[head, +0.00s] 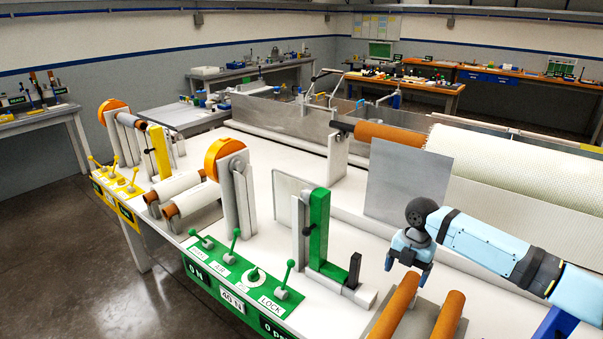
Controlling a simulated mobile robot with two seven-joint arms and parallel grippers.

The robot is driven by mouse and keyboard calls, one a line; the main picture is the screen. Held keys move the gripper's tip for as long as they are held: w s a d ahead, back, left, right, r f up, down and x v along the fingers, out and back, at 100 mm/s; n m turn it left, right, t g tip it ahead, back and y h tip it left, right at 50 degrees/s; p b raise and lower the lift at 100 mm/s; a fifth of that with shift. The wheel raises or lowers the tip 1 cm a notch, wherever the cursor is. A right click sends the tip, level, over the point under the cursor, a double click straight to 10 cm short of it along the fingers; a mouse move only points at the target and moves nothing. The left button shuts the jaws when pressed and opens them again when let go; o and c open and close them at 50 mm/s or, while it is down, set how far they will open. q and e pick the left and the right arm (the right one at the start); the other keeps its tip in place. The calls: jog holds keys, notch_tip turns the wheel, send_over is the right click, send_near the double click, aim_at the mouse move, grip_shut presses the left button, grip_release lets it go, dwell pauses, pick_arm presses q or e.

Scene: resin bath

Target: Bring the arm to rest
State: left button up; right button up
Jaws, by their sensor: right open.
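My right arm comes in from the right edge in the head view, light blue with dark joints. My right gripper (404,266) points down at the arm's end, open and empty. It hangs above the far end of two brown rollers (398,305), apart from them as far as I can tell. To its left is a green upright bracket (318,230) with a small black post (353,271). A grey square plate (407,184) stands behind the gripper. My left gripper is not in view.
A green panel (238,268) with several levers lines the bench's front edge, and a yellow panel (116,188) sits farther left. Orange wheels (225,153) stand on the bench. A large roll of white woven cloth (510,170) lies at the right. Open floor (70,270) is at the left.

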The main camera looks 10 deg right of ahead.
jog(key=s+a+f+m, duration=0.1)
jog(key=s+a+f, duration=0.1)
jog(key=a, duration=0.1)
jog(key=s+a+f, duration=0.2)
jog(key=s+a, duration=0.1)
jog(key=a, duration=0.1)
jog(key=s+a+f+m, duration=0.1)
jog(key=s+a+f, duration=0.1)
jog(key=a, duration=0.2)
jog(key=shift+s+f+m+y, duration=0.3)
jog(key=shift+s+y, duration=0.1)
jog(key=s+a+f+m+t+y, duration=0.1)
jog(key=s+a+f+m+t, duration=0.1)
jog(key=s+a+m, duration=0.45)
jog(key=s+d+r+m+t+h, duration=0.1)
jog(key=s+d+r+m, duration=0.15)
jog(key=s+m, duration=0.6)
jog(key=s+d+r+m+t+h, duration=0.1)
jog(key=s+d+r+m, duration=0.15)
jog(key=s+m, duration=0.6)
jog(key=w+a+f+n+t+y+p, duration=0.2)
jog(key=w+a+f+n+t+p, duration=0.1)
jog(key=a+f+t+p, duration=0.2)
jog(key=shift+a+f+t+p, duration=0.35)
jog(key=shift+t+p, duration=0.95)
jog(key=shift+p, duration=0.55)
